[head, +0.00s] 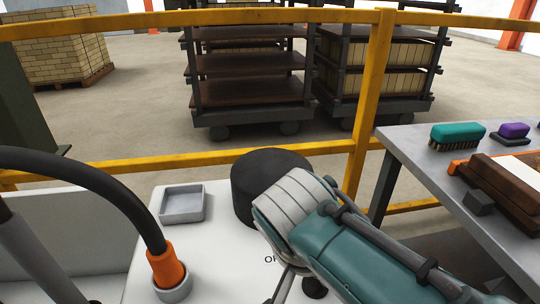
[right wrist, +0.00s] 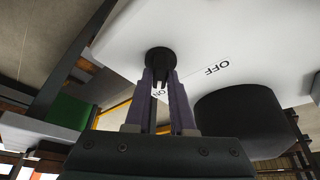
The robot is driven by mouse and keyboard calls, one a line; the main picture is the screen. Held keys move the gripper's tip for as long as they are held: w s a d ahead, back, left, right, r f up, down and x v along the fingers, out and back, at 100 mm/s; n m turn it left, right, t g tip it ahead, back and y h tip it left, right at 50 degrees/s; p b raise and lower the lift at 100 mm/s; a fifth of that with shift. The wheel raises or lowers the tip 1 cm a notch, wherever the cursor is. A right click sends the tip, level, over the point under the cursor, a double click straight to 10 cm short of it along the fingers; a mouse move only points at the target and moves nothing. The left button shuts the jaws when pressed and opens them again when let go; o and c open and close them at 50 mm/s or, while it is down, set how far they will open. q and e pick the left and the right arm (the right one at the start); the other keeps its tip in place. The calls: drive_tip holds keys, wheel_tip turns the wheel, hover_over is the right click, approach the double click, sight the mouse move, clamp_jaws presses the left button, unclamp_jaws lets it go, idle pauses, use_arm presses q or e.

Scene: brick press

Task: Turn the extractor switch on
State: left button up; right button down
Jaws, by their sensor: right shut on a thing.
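The extractor switch is a small round black knob (right wrist: 160,58) on the white panel top (right wrist: 240,40), seen in the right wrist view. An OFF label (right wrist: 216,67) is printed to its right, and an ON label (right wrist: 160,92) shows between my fingers. My right gripper (right wrist: 160,78) is shut on the knob. I cannot tell which way the switch is set. In the head view my right arm covers most of the switch area; part of the OFF label shows beside it. My left gripper is not in view.
A thick black cylinder (head: 250,185) stands on the white top beside the switch area. A grey tray (head: 182,204) and a black hose with an orange end (head: 165,268) are left of it. A yellow rail (head: 385,90) runs behind. A grey table (head: 425,160) holds brushes at the right.

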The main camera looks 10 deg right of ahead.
idle(0.3)
drive_tip(key=c, duration=0.8)
unclamp_jaws()
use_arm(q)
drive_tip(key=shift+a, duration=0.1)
use_arm(e)
drive_tip(key=shift+o, duration=0.2)
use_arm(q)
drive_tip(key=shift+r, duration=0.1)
use_arm(e)
drive_tip(key=shift+r, duration=0.1)
